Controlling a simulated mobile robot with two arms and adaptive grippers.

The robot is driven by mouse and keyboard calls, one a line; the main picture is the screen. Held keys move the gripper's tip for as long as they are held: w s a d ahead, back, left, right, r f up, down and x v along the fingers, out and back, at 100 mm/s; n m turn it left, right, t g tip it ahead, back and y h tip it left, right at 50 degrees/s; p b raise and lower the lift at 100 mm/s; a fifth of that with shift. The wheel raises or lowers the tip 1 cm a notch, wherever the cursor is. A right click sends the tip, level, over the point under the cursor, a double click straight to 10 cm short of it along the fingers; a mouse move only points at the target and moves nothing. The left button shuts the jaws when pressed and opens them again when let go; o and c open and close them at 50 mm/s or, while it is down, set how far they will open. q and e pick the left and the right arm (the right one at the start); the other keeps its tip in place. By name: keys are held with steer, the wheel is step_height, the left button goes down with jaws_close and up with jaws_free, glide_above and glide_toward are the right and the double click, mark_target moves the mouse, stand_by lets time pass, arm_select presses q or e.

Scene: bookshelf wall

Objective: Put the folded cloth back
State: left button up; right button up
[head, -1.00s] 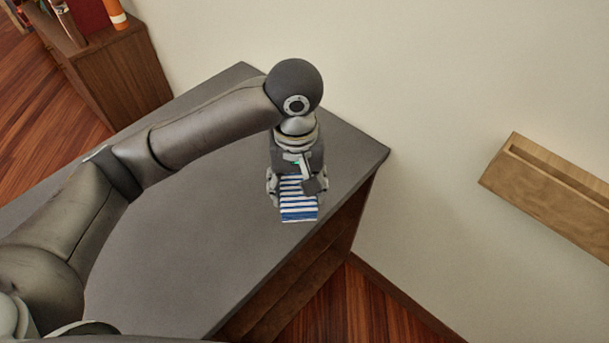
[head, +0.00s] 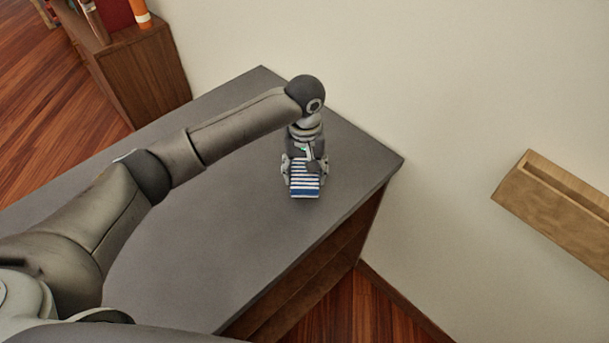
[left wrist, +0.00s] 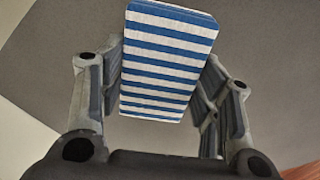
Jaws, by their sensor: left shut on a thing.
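The folded cloth (head: 305,186) has blue and white stripes. It is at the right end of the grey cabinet top (head: 225,220) in the head view. My left gripper (head: 303,176) points down over it and is shut on it, with a finger on each side. In the left wrist view the cloth (left wrist: 165,65) sits between the two fingers, with its far end sticking out past them. I cannot tell whether the cloth touches the cabinet top. My right gripper is not in view.
The cabinet top is otherwise clear. A wooden wall shelf (head: 550,215) is on the right. A brown bookcase (head: 145,75) with an orange and white item (head: 140,12) stands at the upper left. The cabinet's right edge drops to the wooden floor (head: 345,310).

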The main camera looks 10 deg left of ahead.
mark_target(304, 170)
arm_select(q)
steer(key=f, duration=0.3)
steer(key=shift+w+a+f, duration=0.1)
steer(key=shift+w+a, duration=0.05)
steer(key=shift+w, duration=0.05)
steer(key=shift+f, duration=0.2)
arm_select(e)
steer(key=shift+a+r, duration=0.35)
arm_select(q)
steer(key=shift+f+p, duration=0.1)
steer(key=shift+p, duration=0.2)
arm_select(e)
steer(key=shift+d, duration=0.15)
arm_select(q)
steer(key=o, duration=1)
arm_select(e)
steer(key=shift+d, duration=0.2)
arm_select(q)
step_height(304, 170, up, 12)
steer(key=shift+f+b, duration=0.25)
steer(key=shift+b, duration=0.8)
steer(key=shift+r, duration=0.4)
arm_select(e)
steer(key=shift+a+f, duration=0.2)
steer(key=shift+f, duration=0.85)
